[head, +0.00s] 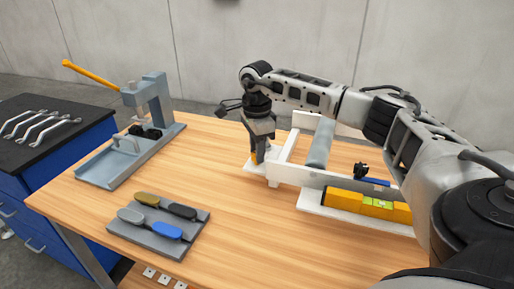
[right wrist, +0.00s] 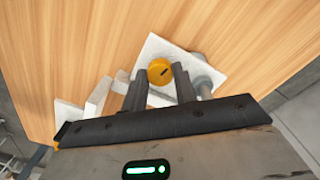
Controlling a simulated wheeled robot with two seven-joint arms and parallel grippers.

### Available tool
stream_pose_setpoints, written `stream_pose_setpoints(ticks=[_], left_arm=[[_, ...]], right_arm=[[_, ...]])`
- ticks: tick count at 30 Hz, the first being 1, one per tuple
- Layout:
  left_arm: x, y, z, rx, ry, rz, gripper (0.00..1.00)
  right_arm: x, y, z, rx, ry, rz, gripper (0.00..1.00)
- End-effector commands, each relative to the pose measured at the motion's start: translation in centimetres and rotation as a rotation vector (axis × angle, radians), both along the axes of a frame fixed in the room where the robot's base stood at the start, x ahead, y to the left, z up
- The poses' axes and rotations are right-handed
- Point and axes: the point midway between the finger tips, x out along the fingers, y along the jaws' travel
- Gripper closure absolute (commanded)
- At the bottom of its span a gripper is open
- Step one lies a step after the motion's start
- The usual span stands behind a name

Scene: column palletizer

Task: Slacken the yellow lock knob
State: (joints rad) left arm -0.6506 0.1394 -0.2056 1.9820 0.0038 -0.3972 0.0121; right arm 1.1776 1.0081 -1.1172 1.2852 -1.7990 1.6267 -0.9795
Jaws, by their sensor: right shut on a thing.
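The yellow lock knob (right wrist: 160,71) is a round yellow disc with a dark mark, on a white plate (right wrist: 152,48) in the right wrist view. In the head view a small bit of yellow knob (head: 253,158) shows beside the fingertips, at the left end of the white fixture (head: 285,172). My right gripper (head: 260,153) points down over it, and its two fingers stand on either side of the knob, shut on it. The fingers hide part of the knob in the head view. My left gripper is not in view.
A grey roller (head: 320,143) lies in the fixture, and a yellow level (head: 366,203) lies along its front. A grey press (head: 150,105) with an orange lever stands at the back left. A tray of brushes (head: 158,238) lies front left. The wooden table is clear in the middle.

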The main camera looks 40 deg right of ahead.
Motion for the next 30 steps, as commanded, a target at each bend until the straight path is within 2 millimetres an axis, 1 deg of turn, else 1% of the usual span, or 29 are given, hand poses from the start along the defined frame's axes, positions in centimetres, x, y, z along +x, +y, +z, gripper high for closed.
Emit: stream_pose_setpoints(ticks=[3, 9, 24, 25, 27, 30], left_arm=[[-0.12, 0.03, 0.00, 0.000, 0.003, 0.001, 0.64], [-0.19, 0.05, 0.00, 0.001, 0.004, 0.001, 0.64], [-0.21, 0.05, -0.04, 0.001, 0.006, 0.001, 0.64], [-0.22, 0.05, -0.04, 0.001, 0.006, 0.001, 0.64], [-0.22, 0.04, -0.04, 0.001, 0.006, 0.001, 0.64], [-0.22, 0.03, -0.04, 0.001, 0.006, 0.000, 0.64]], right_arm=[[0.10, 0.05, 0.14, 0.003, -0.004, 0.053, 0.94], [0.12, 0.06, 0.15, 0.004, -0.005, 0.105, 0.94], [0.13, 0.08, 0.17, 0.004, -0.006, 0.121, 0.94], [0.13, 0.08, 0.16, 0.004, -0.006, 0.121, 0.66], [0.11, 0.07, 0.15, 0.004, -0.005, 0.121, 0.50], [0.09, 0.06, 0.11, 0.003, -0.003, 0.120, 0.50]])
